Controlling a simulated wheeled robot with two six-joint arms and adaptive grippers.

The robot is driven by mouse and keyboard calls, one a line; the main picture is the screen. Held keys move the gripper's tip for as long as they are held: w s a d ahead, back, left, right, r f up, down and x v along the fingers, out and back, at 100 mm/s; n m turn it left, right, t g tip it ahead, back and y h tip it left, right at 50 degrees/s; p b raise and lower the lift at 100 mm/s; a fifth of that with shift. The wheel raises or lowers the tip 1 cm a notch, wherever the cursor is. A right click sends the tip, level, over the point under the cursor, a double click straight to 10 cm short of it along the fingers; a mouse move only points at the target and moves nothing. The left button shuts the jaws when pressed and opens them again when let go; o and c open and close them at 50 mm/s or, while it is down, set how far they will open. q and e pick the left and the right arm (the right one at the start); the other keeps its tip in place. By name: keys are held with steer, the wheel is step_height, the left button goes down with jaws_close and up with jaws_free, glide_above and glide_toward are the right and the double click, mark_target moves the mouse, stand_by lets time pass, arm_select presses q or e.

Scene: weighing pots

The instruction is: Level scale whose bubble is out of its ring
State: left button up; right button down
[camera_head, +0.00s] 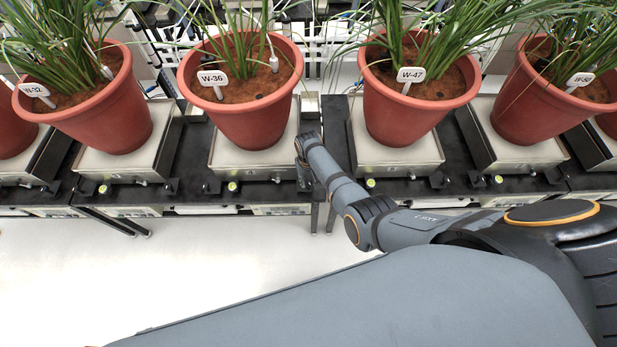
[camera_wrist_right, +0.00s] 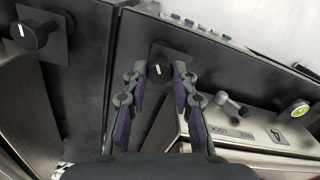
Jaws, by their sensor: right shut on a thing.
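The scale under pot W-36 (camera_head: 250,158) has a pale top. Its bubble level (camera_head: 232,186) is a small yellow-green ring on the front edge; it also shows in the right wrist view (camera_wrist_right: 299,111), where I cannot make out the bubble's place. My right gripper (camera_head: 303,178) is at this scale's front right corner. In the right wrist view its fingers (camera_wrist_right: 160,80) are closed around a black foot knob (camera_wrist_right: 160,69) with a white mark. My left gripper is not in view.
Potted plants W-36 (camera_head: 243,105) and W-47 (camera_head: 415,115) stand on neighbouring scales. The W-47 scale (camera_head: 400,152) is just right of my gripper. A lock lever (camera_wrist_right: 232,105) sits beside the held knob; another knob (camera_wrist_right: 36,36) is nearby. Floor in front is clear.

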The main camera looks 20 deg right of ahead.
steer(key=n+p, duration=0.1)
steer(key=n, duration=0.4)
steer(key=shift+r+n+p, duration=0.1)
steer(key=shift+n+p, duration=0.2)
steer(key=n+p, duration=0.1)
steer(key=n, duration=0.4)
steer(key=shift+n, duration=0.3)
steer(key=c, duration=1.1)
jaws_free()
steer(key=shift+o, duration=0.2)
